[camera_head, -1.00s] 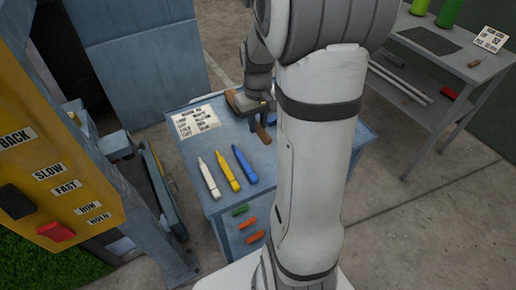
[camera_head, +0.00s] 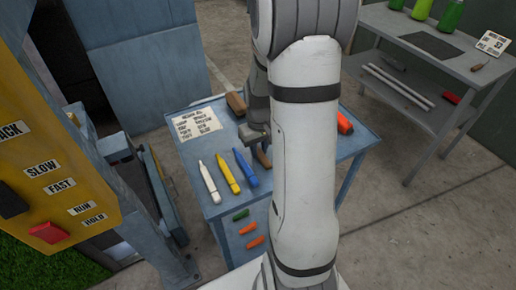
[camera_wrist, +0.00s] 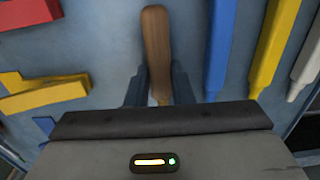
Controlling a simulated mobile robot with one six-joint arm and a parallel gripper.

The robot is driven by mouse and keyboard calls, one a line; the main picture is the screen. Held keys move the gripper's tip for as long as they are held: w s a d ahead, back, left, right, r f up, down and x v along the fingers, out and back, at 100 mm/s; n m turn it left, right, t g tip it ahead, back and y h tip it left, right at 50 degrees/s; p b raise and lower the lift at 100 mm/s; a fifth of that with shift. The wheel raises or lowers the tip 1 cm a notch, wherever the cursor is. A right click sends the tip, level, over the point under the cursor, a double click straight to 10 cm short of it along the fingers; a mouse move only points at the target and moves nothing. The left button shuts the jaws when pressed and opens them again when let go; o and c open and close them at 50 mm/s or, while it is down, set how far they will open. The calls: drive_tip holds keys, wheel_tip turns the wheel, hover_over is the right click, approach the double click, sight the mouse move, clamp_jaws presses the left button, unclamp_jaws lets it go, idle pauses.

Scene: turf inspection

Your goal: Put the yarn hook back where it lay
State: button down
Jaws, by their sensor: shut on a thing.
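The yarn hook (camera_head: 264,157) shows as a brown wooden handle under my gripper (camera_head: 260,146) in the head view. In the wrist view the handle (camera_wrist: 156,45) stands out between the two dark fingers of my gripper (camera_wrist: 159,85), which are shut on it. The hook's metal end is hidden by my gripper. The hook is over the blue table top (camera_head: 215,150), right of the blue marker-like tool (camera_head: 245,167). I cannot tell whether it touches the top.
Yellow (camera_head: 228,173) and white (camera_head: 209,182) tools lie left of the blue one. A printed card (camera_head: 196,123) and brown block (camera_head: 236,104) lie farther back. An orange-red piece (camera_head: 345,123) lies at the right. The wrist view shows red (camera_wrist: 22,80) and yellow (camera_wrist: 45,97) pieces left.

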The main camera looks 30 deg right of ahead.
sight(259, 151)
drive_tip(key=shift+f, duration=0.1)
drive_tip(key=c, duration=1.7)
unclamp_jaws()
drive_tip(key=o, duration=0.4)
drive_tip(key=shift+o, duration=0.2)
wheel_tip(259, 151, up, 11)
drive_tip(key=s+a+r+t, duration=0.3)
drive_tip(key=s+a+r, duration=0.3)
drive_tip(key=s+a, duration=0.6)
drive_tip(key=shift+s+a+r, duration=0.15)
drive_tip(key=shift+s+a, duration=0.1)
drive_tip(key=shift+s, duration=0.55)
